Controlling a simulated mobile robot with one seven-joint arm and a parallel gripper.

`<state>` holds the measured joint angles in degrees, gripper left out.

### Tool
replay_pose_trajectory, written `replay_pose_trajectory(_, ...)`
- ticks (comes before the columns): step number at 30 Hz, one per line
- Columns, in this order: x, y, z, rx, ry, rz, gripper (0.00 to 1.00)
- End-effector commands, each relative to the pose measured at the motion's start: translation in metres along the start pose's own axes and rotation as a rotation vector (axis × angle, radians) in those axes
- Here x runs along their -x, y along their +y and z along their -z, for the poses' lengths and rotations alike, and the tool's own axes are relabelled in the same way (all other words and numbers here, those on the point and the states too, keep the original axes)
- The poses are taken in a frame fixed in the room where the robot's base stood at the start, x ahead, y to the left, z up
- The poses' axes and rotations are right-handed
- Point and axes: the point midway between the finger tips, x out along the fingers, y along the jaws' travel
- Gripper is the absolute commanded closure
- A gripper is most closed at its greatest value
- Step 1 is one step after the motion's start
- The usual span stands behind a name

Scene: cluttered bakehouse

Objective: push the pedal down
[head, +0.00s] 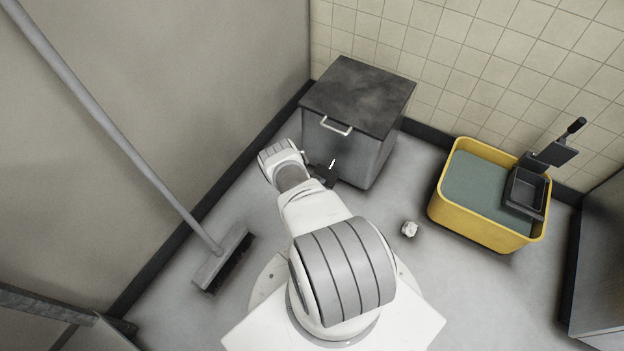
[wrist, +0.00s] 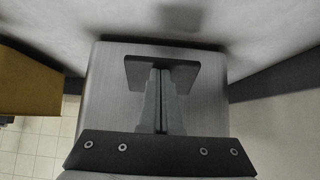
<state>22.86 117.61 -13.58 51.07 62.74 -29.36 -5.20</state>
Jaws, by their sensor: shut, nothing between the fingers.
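A steel bin (head: 345,150) with a dark lid (head: 358,95) and a pale lid handle (head: 336,126) stands by the tiled wall. In the wrist view, which looks upside down, the bin's brushed front (wrist: 108,105) fills the middle. A dark flat plate, seemingly the pedal (wrist: 136,74), sticks out near the bin's floor end. My gripper (wrist: 161,72) is shut and empty, its fingertips over the middle of the plate in the picture. I cannot tell whether they touch it. In the head view my gripper (head: 328,179) is low before the bin, and the pedal is hidden.
A yellow tub (head: 470,222) with a dark pan (head: 525,191) stands right of the bin. A broom (head: 222,259) leans on the left wall. A small crumpled white thing (head: 409,229) lies on the floor. A metal cabinet (head: 600,270) is at far right. Floor between bin and tub is clear.

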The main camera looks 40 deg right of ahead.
Motion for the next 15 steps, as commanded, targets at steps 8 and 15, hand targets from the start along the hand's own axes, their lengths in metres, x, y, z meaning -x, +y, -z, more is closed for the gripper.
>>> replay_pose_trajectory(8,0.056,0.001,0.002,0.005,-0.004,-0.002,1.0)
replay_pose_trajectory(15,0.113,-0.002,0.004,0.003,0.001,0.002,1.0)
